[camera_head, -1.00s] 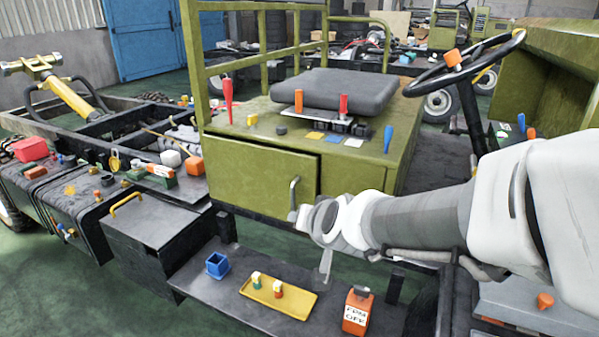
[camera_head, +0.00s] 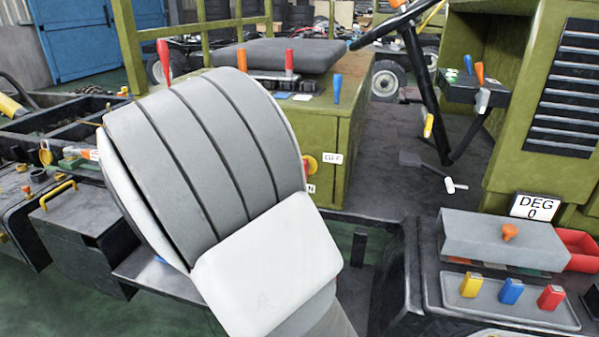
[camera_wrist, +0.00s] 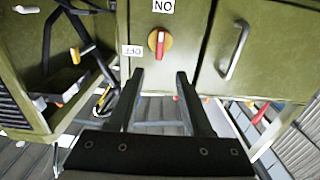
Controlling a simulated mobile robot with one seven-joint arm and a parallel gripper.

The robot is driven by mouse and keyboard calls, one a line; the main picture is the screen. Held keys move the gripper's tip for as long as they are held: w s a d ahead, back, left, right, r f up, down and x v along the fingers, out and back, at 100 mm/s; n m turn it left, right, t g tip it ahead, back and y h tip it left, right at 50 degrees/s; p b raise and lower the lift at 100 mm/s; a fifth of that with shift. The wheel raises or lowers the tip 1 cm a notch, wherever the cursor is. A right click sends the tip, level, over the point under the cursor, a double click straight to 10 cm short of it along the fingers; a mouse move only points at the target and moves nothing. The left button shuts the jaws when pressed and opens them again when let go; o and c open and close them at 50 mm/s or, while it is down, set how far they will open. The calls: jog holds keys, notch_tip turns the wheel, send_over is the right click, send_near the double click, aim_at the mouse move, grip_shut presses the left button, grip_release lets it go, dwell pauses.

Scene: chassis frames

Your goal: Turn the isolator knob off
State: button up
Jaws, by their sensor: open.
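The isolator knob (camera_wrist: 159,41) has a red bar on a round yellow plate, on the green cabinet front in the wrist view. Its bar lies vertical in that picture, in line with the ON label (camera_wrist: 163,6), which appears upside down. The OFF label (camera_wrist: 132,51) sits to the left, also upside down. My gripper (camera_wrist: 158,80) is open and empty; its two fingers point toward the knob, apart from it. In the head view my arm partly covers the knob (camera_head: 311,164), with the OFF label (camera_head: 333,158) to its right; my gripper is hidden there.
A metal door handle (camera_wrist: 235,50) stands out beside the knob. In the head view, a steering column (camera_head: 425,85) is right of the green cabinet (camera_head: 352,125). A tray (camera_head: 448,296) with coloured blocks and a grey box (camera_head: 480,240) stand at the lower right.

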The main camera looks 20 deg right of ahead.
jog(key=b+x, duration=0.3)
jog(key=x, duration=1.2)
jog(key=shift+w+d, duration=0.15)
jog(key=shift+w, duration=0.2)
grip_shut()
